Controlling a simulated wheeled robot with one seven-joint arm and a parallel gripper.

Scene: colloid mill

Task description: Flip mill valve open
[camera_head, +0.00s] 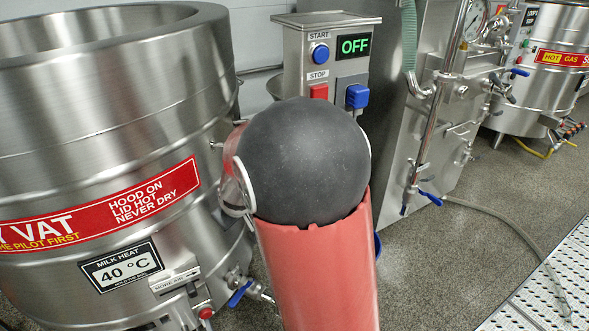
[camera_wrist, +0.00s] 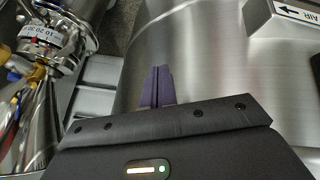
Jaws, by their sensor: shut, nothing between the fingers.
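In the wrist view my gripper (camera_wrist: 157,84) is shut and empty, its two dark purple fingers together in front of a smooth steel surface. A shiny steel assembly with a numbered dial (camera_wrist: 45,33), which looks like the mill, stands to the left of the fingers, apart from them. Yellow and blue parts show at its left edge; I cannot tell which is the mill valve. In the head view my arm covers the middle, and my gripper and the mill are hidden behind it. A control box (camera_head: 297,62) behind the arm reads OFF.
A large steel vat (camera_head: 105,130) fills the left, with a blue-handled valve (camera_head: 240,294) low down. A steel machine with a blue lever (camera_head: 431,198) and a hose (camera_head: 510,222) stands right. Grey floor (camera_head: 430,270) is open at lower right, beside a perforated metal platform (camera_head: 560,285).

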